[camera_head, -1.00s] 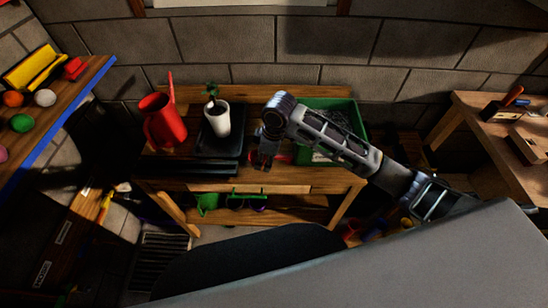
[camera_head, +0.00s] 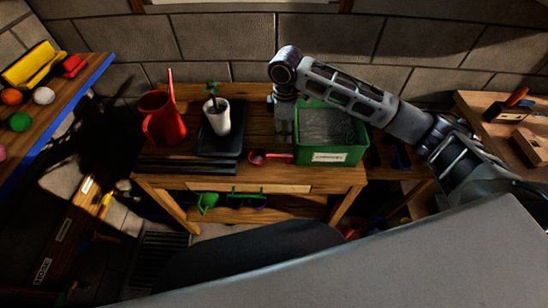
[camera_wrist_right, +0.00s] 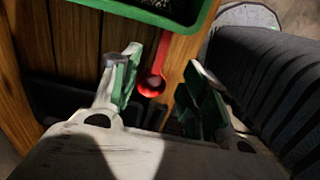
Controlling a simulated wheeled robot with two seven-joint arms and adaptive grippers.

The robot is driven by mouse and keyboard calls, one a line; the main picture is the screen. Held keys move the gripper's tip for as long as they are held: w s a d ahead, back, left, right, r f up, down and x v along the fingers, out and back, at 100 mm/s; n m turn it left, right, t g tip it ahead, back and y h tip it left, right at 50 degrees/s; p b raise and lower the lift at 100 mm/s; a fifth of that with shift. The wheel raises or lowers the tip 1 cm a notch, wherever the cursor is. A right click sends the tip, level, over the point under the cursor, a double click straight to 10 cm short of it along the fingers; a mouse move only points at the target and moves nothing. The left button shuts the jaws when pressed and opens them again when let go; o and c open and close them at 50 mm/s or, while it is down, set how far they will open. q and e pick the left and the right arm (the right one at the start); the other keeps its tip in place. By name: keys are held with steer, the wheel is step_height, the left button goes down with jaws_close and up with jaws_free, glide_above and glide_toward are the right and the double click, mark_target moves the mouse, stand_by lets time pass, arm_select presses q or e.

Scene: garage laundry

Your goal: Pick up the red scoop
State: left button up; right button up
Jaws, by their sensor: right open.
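The red scoop (camera_head: 258,157) lies on the wooden bench, in front of the left corner of the green crate, its handle pointing right. In the right wrist view the scoop (camera_wrist_right: 151,86) shows between the fingers, bowl toward me and handle running up toward the crate. My right gripper (camera_head: 284,138) points down beside the crate's left wall, near the scoop. In the right wrist view its two fingers (camera_wrist_right: 164,70) are spread apart with nothing held. Whether they touch the bench is unclear. My left gripper is not in view.
The green crate (camera_head: 328,157) with dark contents stands right of the scoop. A black tray (camera_head: 207,143) with a potted plant (camera_head: 216,117) and a red jug (camera_head: 162,119) stand left. A stone wall (camera_head: 230,40) closes off the back.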

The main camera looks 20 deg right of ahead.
steer(key=shift+f, duration=0.15)
glide_above(280, 155)
steer(key=f, duration=0.8)
steer(key=shift+w+d+f, duration=0.1)
steer(key=shift+d+f, duration=0.05)
steer(key=shift+d, duration=0.25)
steer(key=shift+f, duration=0.15)
steer(key=shift+a+f+p, duration=0.2)
steer(key=shift+f, duration=1.05)
steer(key=shift+a+f+p, duration=0.15)
steer(key=shift+a+f, duration=0.05)
steer(key=shift+f, duration=1.05)
steer(key=shift+c, duration=0.3)
jaws_close()
